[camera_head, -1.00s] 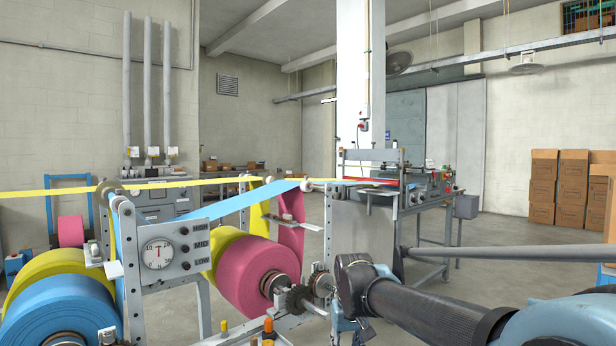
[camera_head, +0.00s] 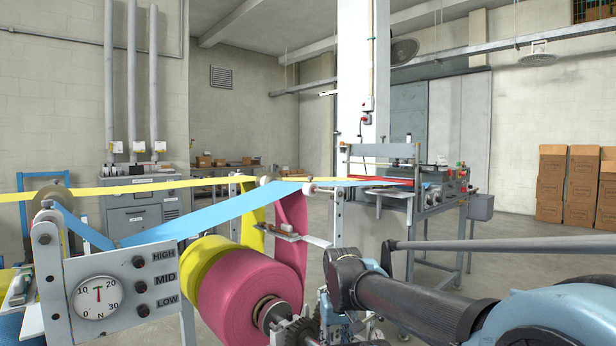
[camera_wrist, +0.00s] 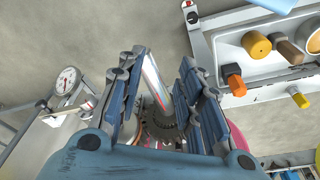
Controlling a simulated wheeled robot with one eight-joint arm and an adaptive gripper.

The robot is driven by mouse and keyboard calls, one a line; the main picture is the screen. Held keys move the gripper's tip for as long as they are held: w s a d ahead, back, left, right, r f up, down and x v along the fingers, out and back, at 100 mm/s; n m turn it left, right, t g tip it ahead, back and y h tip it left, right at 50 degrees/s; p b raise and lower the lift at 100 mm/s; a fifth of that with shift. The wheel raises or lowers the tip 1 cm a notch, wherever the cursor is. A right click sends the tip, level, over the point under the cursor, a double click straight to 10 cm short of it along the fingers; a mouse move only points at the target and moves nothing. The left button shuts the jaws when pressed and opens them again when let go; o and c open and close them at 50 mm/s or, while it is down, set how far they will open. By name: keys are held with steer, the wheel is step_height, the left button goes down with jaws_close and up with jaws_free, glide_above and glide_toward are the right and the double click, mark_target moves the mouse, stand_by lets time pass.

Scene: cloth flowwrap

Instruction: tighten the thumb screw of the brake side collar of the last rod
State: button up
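In the head view, a pink roll (camera_head: 242,292) sits on a rod at low centre, with a yellow roll (camera_head: 203,262) behind it. A metal collar (camera_head: 270,312) shows at the pink roll's near face, beside a dark toothed brake wheel (camera_head: 298,331). My gripper (camera_wrist: 160,62) is open in the wrist view, its blue-grey fingers apart. The bright rod (camera_wrist: 152,80) and dark toothed wheel (camera_wrist: 160,130) show between and beyond the fingers; I cannot tell whether they touch. The thumb screw cannot be made out.
A dial panel (camera_head: 120,300) stands at left in the head view. Yellow (camera_head: 110,190) and blue (camera_head: 215,222) webs run overhead toward the machine (camera_head: 410,185). In the wrist view, a white tray (camera_wrist: 215,50) with orange and yellow knobs lies right of my fingers.

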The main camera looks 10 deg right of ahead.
steer(key=shift+d, duration=0.15)
steer(key=shift+o, duration=0.6)
steer(key=shift+r, duration=0.1)
step_height(320, 180, up, 58)
steer(key=n+g, duration=0.2)
steer(key=n, duration=1.7)
glide_above(310, 180)
steer(key=w, duration=0.1)
steer(key=shift+w+d+f, duration=0.1)
steer(key=shift+f, duration=4.2)
steer(key=shift+w+d+f, duration=0.1)
steer(key=shift+f, duration=4.15)
